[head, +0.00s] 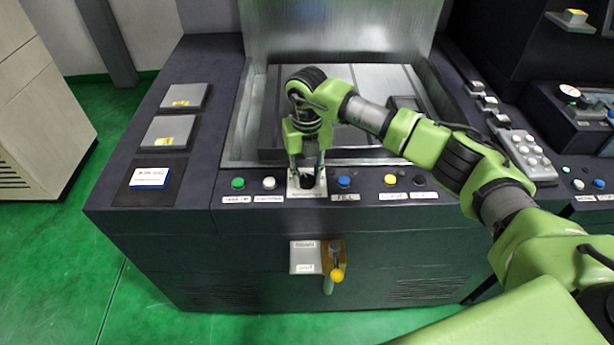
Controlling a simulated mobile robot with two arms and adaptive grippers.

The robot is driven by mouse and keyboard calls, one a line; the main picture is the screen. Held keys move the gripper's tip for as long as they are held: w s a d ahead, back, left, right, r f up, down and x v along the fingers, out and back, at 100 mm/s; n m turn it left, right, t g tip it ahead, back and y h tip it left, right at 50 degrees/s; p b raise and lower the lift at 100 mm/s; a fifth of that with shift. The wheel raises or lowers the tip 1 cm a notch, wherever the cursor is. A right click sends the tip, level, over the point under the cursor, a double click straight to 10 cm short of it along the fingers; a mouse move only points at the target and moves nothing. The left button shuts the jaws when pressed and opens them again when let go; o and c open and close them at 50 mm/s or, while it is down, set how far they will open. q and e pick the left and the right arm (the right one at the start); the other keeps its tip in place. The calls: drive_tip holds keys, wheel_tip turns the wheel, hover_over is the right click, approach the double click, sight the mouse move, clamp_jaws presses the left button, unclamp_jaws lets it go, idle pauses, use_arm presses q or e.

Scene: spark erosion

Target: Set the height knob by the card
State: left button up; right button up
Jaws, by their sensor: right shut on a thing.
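My right gripper (306,170) points down at the front strip of the machine, its two fingers shut around the height knob (306,180). The knob is dark and mostly hidden between the fingers. It sits on a pale plate (306,193) with a dial face whose marks are too small to read. The card (149,177) is white and blue with small print and lies on a dark pad at the left of the machine top. I cannot read its text. My left gripper is not in view.
Green (238,183), white (269,183), blue (343,181) and yellow (390,179) buttons flank the knob closely. A recessed metal tank (262,120) lies behind. The left of the machine top is clear of my arm.

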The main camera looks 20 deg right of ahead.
sight(306, 179)
idle(0.4)
drive_tip(key=o, duration=1.1)
wheel_tip(306, 179, up, 12)
drive_tip(key=shift+r, duration=0.1)
